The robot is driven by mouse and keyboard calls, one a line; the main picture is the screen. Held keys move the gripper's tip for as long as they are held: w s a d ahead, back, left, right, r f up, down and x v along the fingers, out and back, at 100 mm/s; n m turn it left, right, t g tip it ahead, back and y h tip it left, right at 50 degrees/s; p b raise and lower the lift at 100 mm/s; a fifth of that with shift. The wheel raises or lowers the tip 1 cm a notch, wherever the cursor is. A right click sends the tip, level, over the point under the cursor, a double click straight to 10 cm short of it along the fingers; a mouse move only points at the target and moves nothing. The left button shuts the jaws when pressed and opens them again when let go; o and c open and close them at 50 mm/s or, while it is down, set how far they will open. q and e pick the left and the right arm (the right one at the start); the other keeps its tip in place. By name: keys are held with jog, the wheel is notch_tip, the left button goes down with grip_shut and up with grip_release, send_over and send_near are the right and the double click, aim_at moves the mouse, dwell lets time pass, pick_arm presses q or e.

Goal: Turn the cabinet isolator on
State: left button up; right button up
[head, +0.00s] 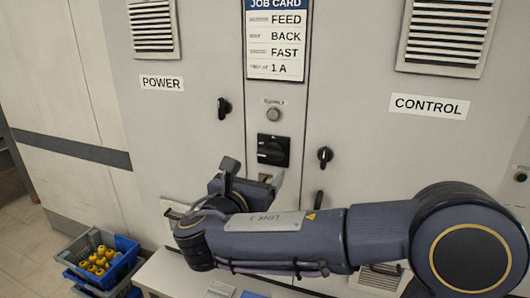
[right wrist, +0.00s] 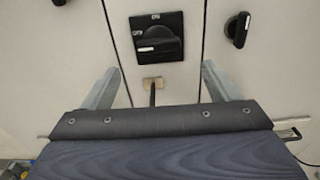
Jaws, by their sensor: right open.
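The cabinet isolator (head: 272,150) is a black square plate with a black rotary handle, on the narrow middle strip of the cabinet. In the right wrist view the isolator (right wrist: 157,38) has its handle lying about level, with a white mark at its left end. My right gripper (head: 254,176) is open and empty, just below the isolator. In the right wrist view its two fingers (right wrist: 157,84) stand wide apart, below the switch and seemingly not touching it. My left gripper is not in view.
Black door handles (head: 223,108) and (head: 325,156) flank the isolator. A round button (head: 273,114) is above it, and a small tan plate (right wrist: 152,84) is below it. A job card (head: 275,45) hangs higher.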

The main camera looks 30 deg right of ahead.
aim_at(269, 155)
jog(key=x, duration=0.2)
jog(key=p+x, duration=0.1)
jog(key=x, duration=0.3)
jog(key=shift+w+d+r+p, duration=0.15)
jog(key=shift+w+r+p, duration=0.2)
jog(key=shift+p, duration=0.05)
jog(key=shift+w+d, duration=0.25)
jog(key=shift+d, duration=0.2)
jog(key=shift+f, duration=0.1)
jog(key=c, duration=1)
